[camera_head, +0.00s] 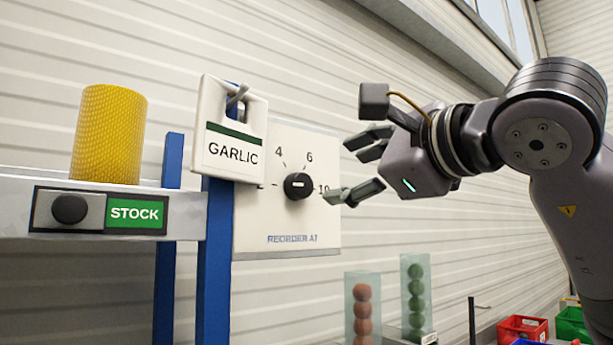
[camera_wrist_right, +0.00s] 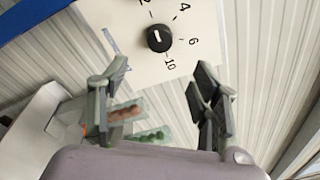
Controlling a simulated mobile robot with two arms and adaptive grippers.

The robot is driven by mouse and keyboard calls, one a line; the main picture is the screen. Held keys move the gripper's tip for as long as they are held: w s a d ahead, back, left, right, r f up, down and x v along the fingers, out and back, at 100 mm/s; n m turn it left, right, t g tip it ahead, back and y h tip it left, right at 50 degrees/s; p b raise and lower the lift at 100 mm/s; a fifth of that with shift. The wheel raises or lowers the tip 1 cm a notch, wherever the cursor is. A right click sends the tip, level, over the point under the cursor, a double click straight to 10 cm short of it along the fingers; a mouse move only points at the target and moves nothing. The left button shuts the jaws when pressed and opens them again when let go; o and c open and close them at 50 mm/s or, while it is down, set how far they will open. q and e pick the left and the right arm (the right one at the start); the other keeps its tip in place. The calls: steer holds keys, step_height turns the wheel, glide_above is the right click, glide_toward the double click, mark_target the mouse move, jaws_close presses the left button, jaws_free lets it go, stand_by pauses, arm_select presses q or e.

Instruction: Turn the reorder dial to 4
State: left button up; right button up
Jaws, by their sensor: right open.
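The reorder dial (camera_head: 298,186) is a round black knob with a short white mark, on a white panel (camera_head: 288,225) labelled REORDER AT. The numbers 4, 6 and 10 show around it; I cannot tell which number the mark points to. My right gripper (camera_head: 338,168) is open and empty, just right of the dial and apart from it. In the right wrist view the dial (camera_wrist_right: 158,38) lies beyond the open fingers (camera_wrist_right: 158,78), with 2 partly cut off at the top edge. My left gripper is not in view.
A white GARLIC tag (camera_head: 234,150) hangs on a blue post (camera_head: 214,270) and covers the panel's upper left. A STOCK label (camera_head: 135,214) with a black knob (camera_head: 69,209) is on the shelf edge, below a yellow cylinder (camera_head: 109,135). Clear tubes (camera_head: 415,300) and crates stand lower right.

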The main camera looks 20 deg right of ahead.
mark_target(302, 185)
steer(key=p+x, duration=0.4)
steer(key=x, duration=0.8)
steer(key=c, duration=1.2)
